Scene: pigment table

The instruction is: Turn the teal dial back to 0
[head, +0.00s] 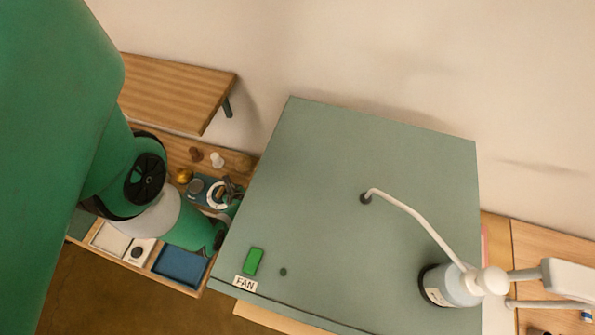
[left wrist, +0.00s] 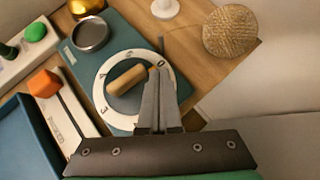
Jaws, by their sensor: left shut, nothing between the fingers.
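The teal dial (left wrist: 88,62) is a flat teal board with a white numbered ring (left wrist: 103,97) and a wooden bar knob (left wrist: 126,80). The 0 shows at the ring's upper right in the left wrist view. The knob lies slanted, its upper right end toward the 0 side; I cannot tell which end is the pointer. My left gripper (left wrist: 159,77) is shut and empty, its tips over the ring's right side beside the knob. Whether they touch is unclear. In the head view the ring (head: 216,194) is partly covered by my left gripper (head: 231,189). My right gripper is out of view.
A metal cup (left wrist: 91,34) sits on the board's corner. A large grey-green hood (head: 350,200) labelled FAN rises right of the dial.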

